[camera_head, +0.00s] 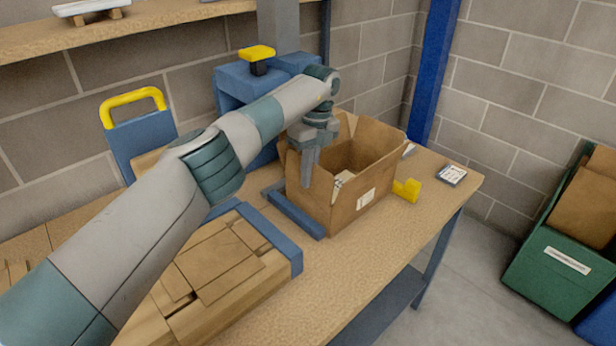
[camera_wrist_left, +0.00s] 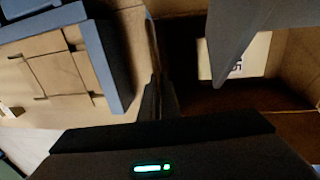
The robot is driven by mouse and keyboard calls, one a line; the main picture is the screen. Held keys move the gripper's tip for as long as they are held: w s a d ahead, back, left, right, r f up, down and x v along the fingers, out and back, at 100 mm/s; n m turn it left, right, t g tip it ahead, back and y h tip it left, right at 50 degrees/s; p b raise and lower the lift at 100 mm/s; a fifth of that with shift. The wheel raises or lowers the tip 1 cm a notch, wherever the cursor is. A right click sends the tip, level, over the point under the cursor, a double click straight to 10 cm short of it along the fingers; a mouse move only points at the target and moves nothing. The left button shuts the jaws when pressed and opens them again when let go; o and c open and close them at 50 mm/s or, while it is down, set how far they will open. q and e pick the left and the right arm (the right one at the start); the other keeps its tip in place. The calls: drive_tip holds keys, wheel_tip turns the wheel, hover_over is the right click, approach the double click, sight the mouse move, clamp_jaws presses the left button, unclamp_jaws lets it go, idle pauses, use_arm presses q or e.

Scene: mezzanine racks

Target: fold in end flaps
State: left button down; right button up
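An open cardboard box (camera_head: 345,195) stands on the workbench, with its upper flaps raised and a pale paper item inside. My left gripper (camera_head: 310,168) points down at the box's left side, over the rim. In the left wrist view a grey finger (camera_wrist_left: 236,48) hangs over the box interior (camera_wrist_left: 285,75), where a pale label or sheet (camera_wrist_left: 242,58) shows. A thin upright cardboard edge (camera_wrist_left: 153,50) stands left of that finger. The gap between the fingers is not clear, nor whether they touch the cardboard. My right gripper is out of view.
A stack of flat cartons (camera_head: 222,270) lies in a blue-edged holder at the front left. A yellow block (camera_head: 407,190) and a small printed item (camera_head: 452,175) lie right of the box. A green bin (camera_head: 550,268) stands on the floor at right.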

use_arm(q)
drive_tip(key=c, duration=2)
unclamp_jaws()
drive_tip(key=shift+r, duration=0.15)
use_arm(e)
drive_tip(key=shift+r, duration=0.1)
